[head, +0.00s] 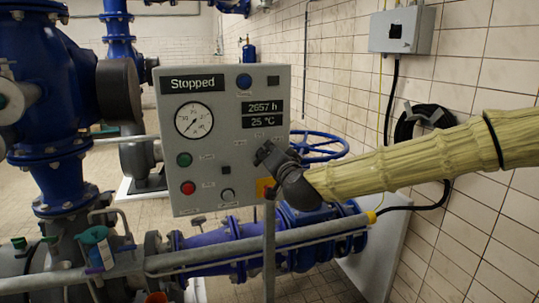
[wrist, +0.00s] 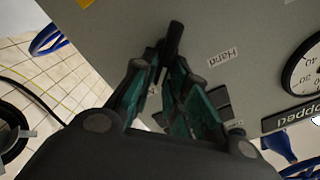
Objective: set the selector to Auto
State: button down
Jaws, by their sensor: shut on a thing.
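The selector (wrist: 173,38) is a black handle on the face of the grey control panel (head: 210,110). In the wrist view its end sticks out past my fingertips, with the label "Hand" (wrist: 222,57) to its right. No "Auto" label is readable. My gripper (head: 262,157) is at the right part of the panel in the head view and hides the selector there. In the wrist view my gripper (wrist: 168,75) has its two dark fingers with green pads shut on the selector handle, one on each side.
The panel carries a "Stopped" display (head: 193,84), a round gauge (head: 194,120), a green button (head: 184,159), a red button (head: 188,188) and a black knob (head: 228,195). A yellow plate (head: 265,187) is just below my gripper. Blue pipes (head: 225,235) run behind and below.

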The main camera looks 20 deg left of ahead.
jog(key=c, duration=1.5)
grip_release()
jog(key=v, duration=1.2)
